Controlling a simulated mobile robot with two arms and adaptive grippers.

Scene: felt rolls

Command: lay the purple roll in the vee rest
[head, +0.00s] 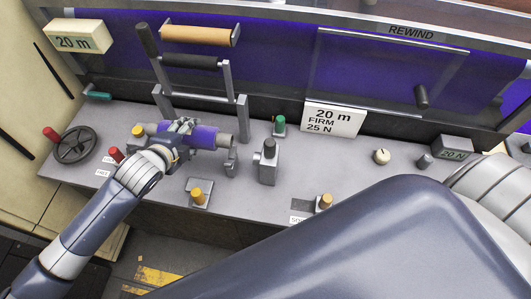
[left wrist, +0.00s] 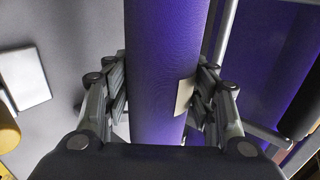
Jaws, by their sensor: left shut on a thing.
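The purple roll (head: 203,136) lies crosswise over the grey bench, its pale grey core end showing at the right. My left gripper (head: 183,126) is shut around its middle from above. In the left wrist view the purple roll (left wrist: 166,60) runs between the two fingers (left wrist: 160,95), and a cream label shows at its side. A small grey upright (head: 232,161) stands under the roll's right end and looks like part of the vee rest. The rest's other part is hidden by my gripper and arm. I cannot tell whether the roll touches it. My right gripper is out of view.
Behind the roll, a frame holds a tan roller (head: 200,34) and a black bar (head: 190,62). A black handwheel (head: 75,144) is at left. A grey switch block (head: 267,162), a green button (head: 279,125) and a yellow knob (head: 197,195) stand nearby. My other arm covers the lower right.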

